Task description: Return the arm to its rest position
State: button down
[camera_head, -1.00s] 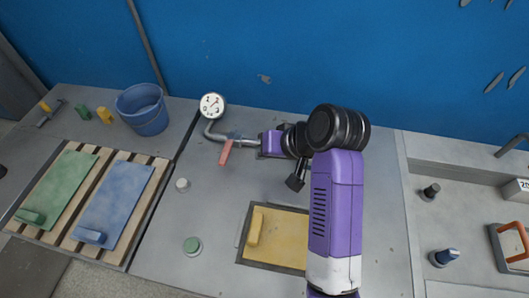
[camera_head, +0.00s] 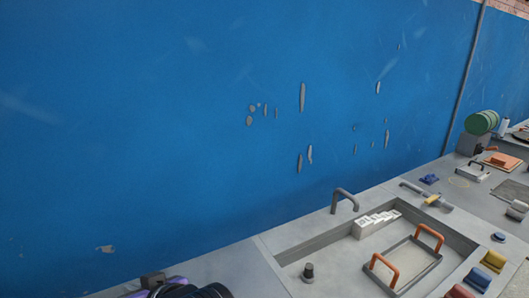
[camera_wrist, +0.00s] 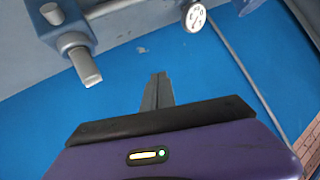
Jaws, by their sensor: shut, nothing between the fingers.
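My gripper (camera_wrist: 158,92) shows in the wrist view as two grey fingers pressed together beyond the purple wrist housing. It is shut and empty, with the blue wall behind the fingertips. In the head view only a dark and purple part of my arm (camera_head: 190,291) shows at the bottom edge, and my fingers are out of that picture. In the wrist view a grey pipe fitting (camera_wrist: 72,40) is at the upper left, apart from the fingers. A white round gauge (camera_wrist: 195,18) is at the top.
In the head view a sunken basin (camera_head: 325,238) holds a tray with orange handles (camera_head: 405,268) and white numbered blocks (camera_head: 375,222). A grey tap (camera_head: 344,199) stands behind it. A green drum (camera_head: 481,122) and small coloured pieces are at the right. The blue wall (camera_head: 200,120) fills the back.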

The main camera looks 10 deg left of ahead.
jog(key=w+d+f+m+t, duration=0.15)
jog(key=d+t, duration=0.25)
jog(key=d, duration=0.5)
jog(key=w+d+f+m+t, duration=0.1)
jog(key=d+f+m+t, duration=0.15)
jog(key=d, duration=0.55)
jog(key=s+d+m+t+h, duration=0.1)
jog(key=s+d+t+h, duration=0.15)
jog(key=d, duration=0.55)
jog(key=s+d+m+t+h, duration=0.15)
jog(key=s+d, duration=0.25)
jog(key=d, duration=0.4)
jog(key=s+d+m+h, duration=0.3)
jog(key=s+d+h, duration=0.4)
jog(key=s+d, duration=1.4)
jog(key=s, duration=0.3)
jog(key=shift+s+f, duration=0.25)
jog(key=shift+a, duration=0.15)
